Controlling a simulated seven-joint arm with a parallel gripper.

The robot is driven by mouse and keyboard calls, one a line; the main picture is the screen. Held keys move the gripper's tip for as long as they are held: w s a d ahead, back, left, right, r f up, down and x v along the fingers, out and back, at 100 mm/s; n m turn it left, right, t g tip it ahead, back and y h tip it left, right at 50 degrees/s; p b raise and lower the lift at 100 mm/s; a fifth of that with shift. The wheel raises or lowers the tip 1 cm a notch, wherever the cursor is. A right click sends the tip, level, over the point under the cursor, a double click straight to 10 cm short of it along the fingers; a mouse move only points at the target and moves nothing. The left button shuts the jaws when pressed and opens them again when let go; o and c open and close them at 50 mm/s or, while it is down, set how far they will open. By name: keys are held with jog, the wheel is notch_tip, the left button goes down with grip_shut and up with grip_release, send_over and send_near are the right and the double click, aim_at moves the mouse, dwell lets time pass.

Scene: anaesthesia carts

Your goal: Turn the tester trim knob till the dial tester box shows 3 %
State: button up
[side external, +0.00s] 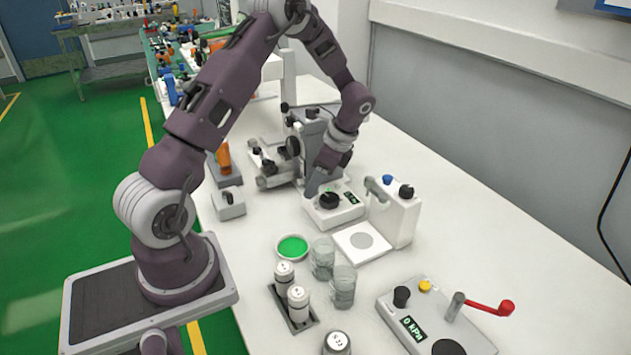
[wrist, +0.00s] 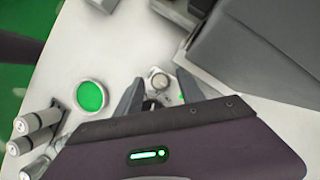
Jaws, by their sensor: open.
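The dial tester box (side external: 335,213) is a low pale box on the white bench, just behind the white plate with a grey disc. A dark round knob (side external: 329,200) stands on its top, beside a small dark display (side external: 351,198) with green marks too small to read. My gripper (side external: 315,188) points down over the box's left part, with open jaws. In the wrist view, the fingers (wrist: 157,92) straddle the box; the dark knob (wrist: 150,104) shows between them, partly hidden by my gripper's body. A pale round part (wrist: 158,80) shows just beyond it. Contact cannot be told.
A grey machine (side external: 305,140) stands close behind the box. A pale dispenser (side external: 397,215) stands to its right, with the disc plate (side external: 362,243) in front. A green dish (side external: 292,248), beakers (side external: 343,287) and bottles (side external: 298,303) stand nearer. A box reading 0 kPa (side external: 435,320) lies front right.

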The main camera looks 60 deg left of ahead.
jog(key=shift+c, duration=0.5)
grip_shut()
jog(key=shift+n, duration=0.3)
jog(key=n+h, duration=0.1)
jog(key=n, duration=0.2)
jog(key=shift+w+a+g, duration=0.1)
jog(key=shift+g, duration=0.3)
jog(key=shift+n+h, duration=0.8)
jog(key=shift+n, duration=1.1)
